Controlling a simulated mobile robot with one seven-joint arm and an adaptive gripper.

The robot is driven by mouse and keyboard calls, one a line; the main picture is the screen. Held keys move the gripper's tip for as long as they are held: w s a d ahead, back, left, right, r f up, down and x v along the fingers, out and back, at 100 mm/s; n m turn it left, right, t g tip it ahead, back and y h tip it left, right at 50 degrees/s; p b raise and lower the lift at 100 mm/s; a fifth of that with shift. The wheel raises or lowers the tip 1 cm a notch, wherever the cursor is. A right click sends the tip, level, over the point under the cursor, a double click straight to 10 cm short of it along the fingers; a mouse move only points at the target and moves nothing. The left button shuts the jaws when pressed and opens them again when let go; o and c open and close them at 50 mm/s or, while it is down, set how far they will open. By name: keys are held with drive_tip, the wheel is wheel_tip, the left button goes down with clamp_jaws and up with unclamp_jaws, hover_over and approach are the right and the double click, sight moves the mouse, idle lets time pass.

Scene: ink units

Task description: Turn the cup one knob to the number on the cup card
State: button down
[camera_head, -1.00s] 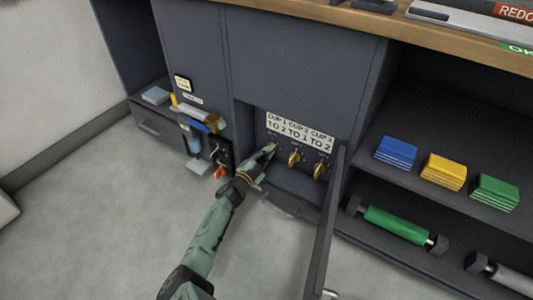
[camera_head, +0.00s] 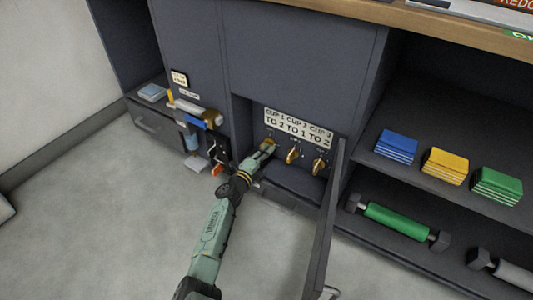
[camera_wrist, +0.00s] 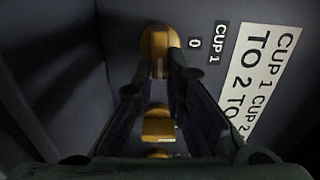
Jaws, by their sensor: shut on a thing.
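The cup card (camera_head: 298,127) is a white sign above three yellow knobs in the open cabinet bay. It reads cup 1 to 2, cup 2 to 1, cup 3 to 2. The cup one knob (camera_wrist: 158,42) is at the top of the wrist view, beside a "CUP 1" label and a "0" mark. My gripper (camera_wrist: 160,68) has its two fingers on either side of this knob's ridge, shut on it. In the head view my gripper (camera_head: 266,148) covers most of that knob. The knob's other number marks and exact setting cannot be read.
The cup two knob (camera_head: 293,155) and cup three knob (camera_head: 318,167) sit close to the right of my gripper. An open door (camera_head: 326,230) stands right of the bay. A lever assembly (camera_head: 197,115) is at left. Shelves at right hold colored stacks and a green roller (camera_head: 396,222).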

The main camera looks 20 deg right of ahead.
idle(0.3)
drive_tip(key=c, duration=1.6)
unclamp_jaws()
drive_tip(key=shift+c, duration=0.2)
wheel_tip(320, 180, up, 10)
